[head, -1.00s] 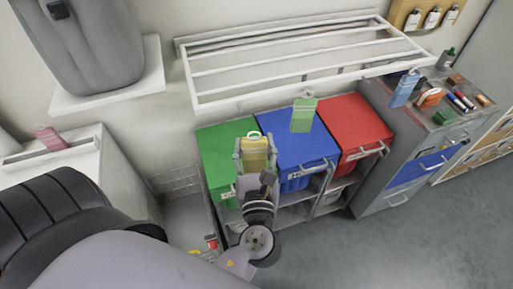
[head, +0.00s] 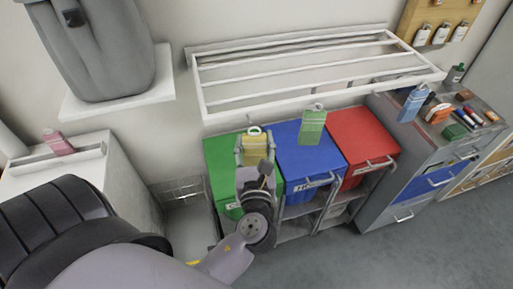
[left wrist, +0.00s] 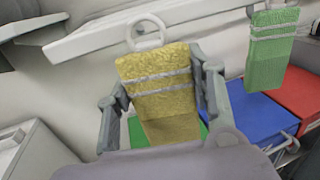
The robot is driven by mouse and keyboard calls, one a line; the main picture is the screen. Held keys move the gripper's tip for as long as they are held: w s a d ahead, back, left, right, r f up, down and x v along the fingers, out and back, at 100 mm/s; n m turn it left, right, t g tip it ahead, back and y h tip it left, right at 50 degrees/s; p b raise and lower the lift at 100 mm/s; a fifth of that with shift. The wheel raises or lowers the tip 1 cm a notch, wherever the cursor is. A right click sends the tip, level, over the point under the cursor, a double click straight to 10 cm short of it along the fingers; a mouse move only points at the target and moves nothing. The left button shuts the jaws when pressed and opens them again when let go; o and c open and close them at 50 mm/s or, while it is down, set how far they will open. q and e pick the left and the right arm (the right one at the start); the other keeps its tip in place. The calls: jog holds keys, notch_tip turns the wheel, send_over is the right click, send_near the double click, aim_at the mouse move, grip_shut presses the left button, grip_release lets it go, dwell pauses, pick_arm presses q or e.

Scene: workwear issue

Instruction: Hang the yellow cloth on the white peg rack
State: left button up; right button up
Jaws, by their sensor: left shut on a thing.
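The yellow cloth (head: 255,150) has two pale stripes and a white ring at its top. My left gripper (head: 255,156) is shut on it, with one finger at each side. The left wrist view shows the cloth (left wrist: 155,82) upright between the fingers (left wrist: 162,98), ring up. The white peg rack (head: 300,98) is on the wall, with several long rails. The ring appears just below its front rail in the head view; I see no contact. Pegs are too small to make out. My right gripper is not in view.
A green cloth (head: 312,126) hangs at the rack's front, right of my gripper. Green (head: 222,160), blue (head: 300,150) and red (head: 362,138) bins stand below. A grey container (head: 95,55) stands on a shelf at left.

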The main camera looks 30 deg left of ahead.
pick_arm(q)
jog(key=shift+w+a+f, duration=0.1)
jog(key=shift+w+a, duration=0.9)
jog(key=shift+a, duration=0.2)
jog(key=shift+w+a+f+p, duration=0.3)
jog(key=shift+w+a, duration=0.2)
jog(key=shift+a, duration=0.1)
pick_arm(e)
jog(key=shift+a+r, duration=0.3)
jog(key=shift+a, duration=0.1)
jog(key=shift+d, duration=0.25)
pick_arm(q)
jog(key=o, duration=1.1)
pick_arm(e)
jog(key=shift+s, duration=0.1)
pick_arm(q)
jog(key=shift+d, duration=0.1)
jog(key=v, duration=1.2)
